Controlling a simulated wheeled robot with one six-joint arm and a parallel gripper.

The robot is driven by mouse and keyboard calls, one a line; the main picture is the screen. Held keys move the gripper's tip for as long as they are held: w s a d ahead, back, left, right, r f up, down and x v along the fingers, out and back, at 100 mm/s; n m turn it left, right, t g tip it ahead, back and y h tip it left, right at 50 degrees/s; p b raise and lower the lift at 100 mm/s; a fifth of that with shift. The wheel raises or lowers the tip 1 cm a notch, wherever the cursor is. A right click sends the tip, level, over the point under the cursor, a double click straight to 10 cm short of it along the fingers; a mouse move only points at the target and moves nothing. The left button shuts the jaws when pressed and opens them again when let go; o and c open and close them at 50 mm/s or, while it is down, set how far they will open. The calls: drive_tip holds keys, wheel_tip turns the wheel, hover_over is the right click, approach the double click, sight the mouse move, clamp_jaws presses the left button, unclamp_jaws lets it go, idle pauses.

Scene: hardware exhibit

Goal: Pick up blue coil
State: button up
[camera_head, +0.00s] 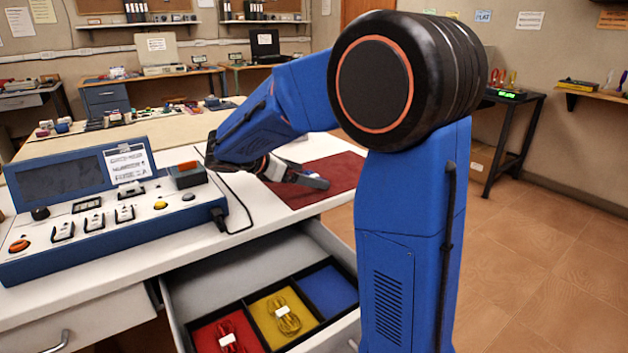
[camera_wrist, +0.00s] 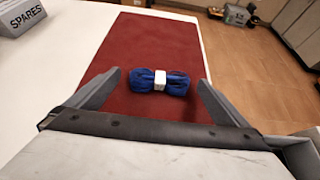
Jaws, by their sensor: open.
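The blue coil (camera_wrist: 160,82), a bundle with a white band around its middle, lies on the red mat (camera_wrist: 150,38) in the wrist view. My gripper (camera_wrist: 158,82) is open, with one finger on each side of the coil in that view. I cannot tell how far above the mat the fingers are. In the head view my gripper (camera_head: 300,180) is over the left part of the red mat (camera_head: 335,172), and the coil cannot be made out there.
A blue control console (camera_head: 110,215) stands left on the white table. Below, an open drawer (camera_head: 230,275) has a red compartment with a red coil (camera_head: 229,338), a yellow one with a yellow coil (camera_head: 284,316), and an empty blue compartment (camera_head: 330,290). A grey SPARES box (camera_wrist: 20,17) stands at upper left.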

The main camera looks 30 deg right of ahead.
drive_tip(key=shift+d+f, duration=0.3)
drive_tip(key=shift+d, duration=0.35)
drive_tip(key=c, duration=1)
drive_tip(key=shift+r, duration=0.1)
